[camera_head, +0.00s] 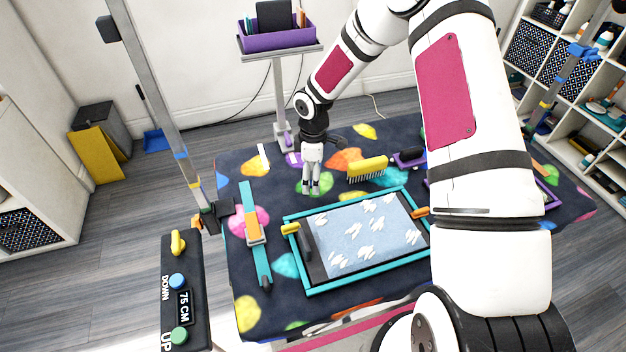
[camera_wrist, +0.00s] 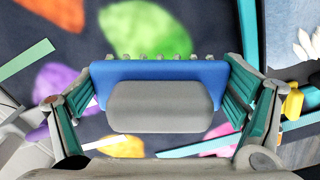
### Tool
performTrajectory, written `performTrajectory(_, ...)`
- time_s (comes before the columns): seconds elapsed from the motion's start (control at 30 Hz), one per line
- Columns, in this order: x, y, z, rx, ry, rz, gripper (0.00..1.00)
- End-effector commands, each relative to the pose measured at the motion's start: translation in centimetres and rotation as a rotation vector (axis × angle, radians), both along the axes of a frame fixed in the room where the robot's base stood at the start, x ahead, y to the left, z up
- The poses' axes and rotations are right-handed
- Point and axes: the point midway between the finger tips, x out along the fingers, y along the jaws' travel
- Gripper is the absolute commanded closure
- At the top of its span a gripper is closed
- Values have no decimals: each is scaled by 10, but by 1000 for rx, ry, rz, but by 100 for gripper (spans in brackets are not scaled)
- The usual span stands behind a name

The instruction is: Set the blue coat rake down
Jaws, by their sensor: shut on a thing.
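The blue coat rake (camera_wrist: 160,70) fills the middle of the wrist view, with a grey grip block and a row of short teeth along its far edge. My gripper (camera_head: 311,190) is shut on it, with a teal-padded finger at each end. In the head view the gripper points down over the dark, colour-patched grooming table (camera_head: 283,235), left of the yellow comb-like tool (camera_head: 367,167). The rake cannot be made out in the head view. I cannot tell whether it touches the table.
A teal-framed tray (camera_head: 300,291) with white tufts on a blue pad lies in front of the gripper. A teal and orange bar (camera_head: 249,205) lies to the left. A post with a purple bin (camera_head: 279,33) stands behind.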

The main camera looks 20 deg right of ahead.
Motion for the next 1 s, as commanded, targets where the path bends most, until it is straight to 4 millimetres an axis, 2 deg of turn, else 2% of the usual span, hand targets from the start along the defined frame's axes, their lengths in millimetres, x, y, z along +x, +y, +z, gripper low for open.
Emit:
performTrajectory(0.2,0,0,-28,0,1,1,31)
performTrajectory(0.57,0,0,-32,0,0,0,31)
performTrajectory(0.6,0,0,-32,0,0,0,5)
performTrajectory(0.63,0,0,-32,0,0,0,0)
performTrajectory(1.0,0,0,-30,0,0,-1,0)
